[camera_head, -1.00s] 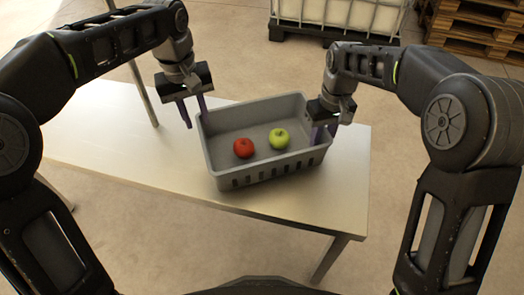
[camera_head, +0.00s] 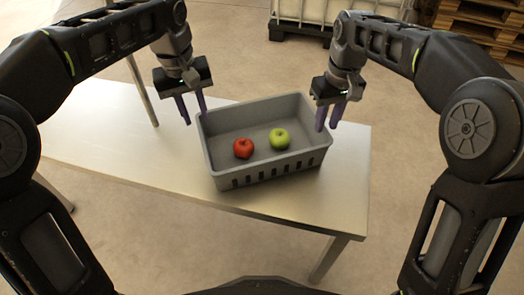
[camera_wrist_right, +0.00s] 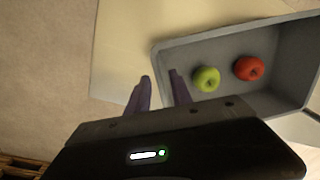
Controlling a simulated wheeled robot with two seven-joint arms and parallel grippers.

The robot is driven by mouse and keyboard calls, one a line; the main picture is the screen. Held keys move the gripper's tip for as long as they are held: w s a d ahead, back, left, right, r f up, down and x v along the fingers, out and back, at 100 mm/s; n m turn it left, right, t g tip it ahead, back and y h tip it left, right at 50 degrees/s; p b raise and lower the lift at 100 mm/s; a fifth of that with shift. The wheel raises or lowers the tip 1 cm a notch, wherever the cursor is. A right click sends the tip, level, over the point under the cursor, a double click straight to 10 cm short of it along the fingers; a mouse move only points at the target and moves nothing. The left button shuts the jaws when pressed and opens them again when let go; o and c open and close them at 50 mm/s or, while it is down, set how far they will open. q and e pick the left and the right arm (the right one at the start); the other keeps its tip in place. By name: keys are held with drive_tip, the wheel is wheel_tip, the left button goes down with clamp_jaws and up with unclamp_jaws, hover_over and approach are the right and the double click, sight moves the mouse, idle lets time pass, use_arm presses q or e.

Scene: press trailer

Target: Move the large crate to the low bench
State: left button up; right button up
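The large grey crate (camera_head: 270,173) rests flat and upright on a pale table (camera_head: 120,160), near its right end. A red apple (camera_head: 243,148) and a green apple (camera_head: 279,138) lie inside it. My left gripper (camera_head: 191,111) is open and empty at the crate's left end, one finger close to the rim corner. My right gripper (camera_head: 328,119) is open and empty at the right end, its fingers above the rim. In the right wrist view its fingers (camera_wrist_right: 159,88) are apart, one overlapping the crate's edge. Contact with the rim cannot be told.
A white tank on a dark pallet (camera_head: 345,12) and stacked wooden pallets (camera_head: 480,25) stand at the back. The table's left part is clear. Open floor (camera_head: 230,60) lies behind the table. I cannot tell whether this table is the low bench.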

wheel_tip(320, 180, up, 6)
drive_tip(key=shift+d+f, duration=0.15)
drive_tip(key=shift+f, duration=0.1)
idle(0.5)
